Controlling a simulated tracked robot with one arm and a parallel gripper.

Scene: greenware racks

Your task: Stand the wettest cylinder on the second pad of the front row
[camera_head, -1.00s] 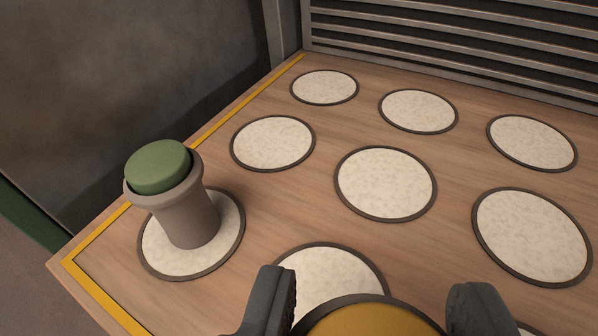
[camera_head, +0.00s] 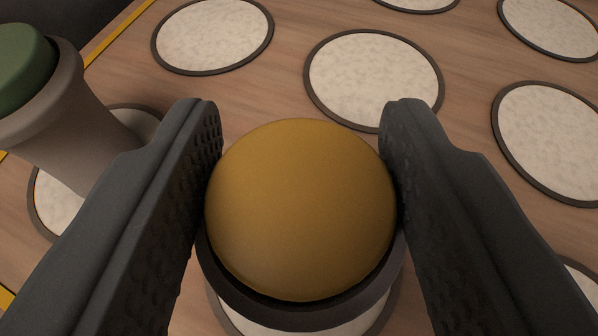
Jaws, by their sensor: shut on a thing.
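My gripper (camera_head: 300,115) is shut on a dark grey cylinder with a yellow top (camera_head: 300,210). Its two dark fingers press on the left and right sides of this yellow-topped cylinder. Beneath the cylinder, the rim and part of a round pale pad (camera_head: 340,328) show at the bottom of the view; I cannot tell whether the cylinder touches it. To the left, a grey-brown cylinder with a green top (camera_head: 75,110) stands on the neighbouring pad (camera_head: 48,205), partly hidden by my left finger.
The wooden table (camera_head: 270,95) carries more round pale pads with dark rims. The empty pads behind include one at the upper left (camera_head: 213,35), one in the middle (camera_head: 375,78) and one at the right (camera_head: 555,145). A yellow line (camera_head: 120,32) runs along the left edge.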

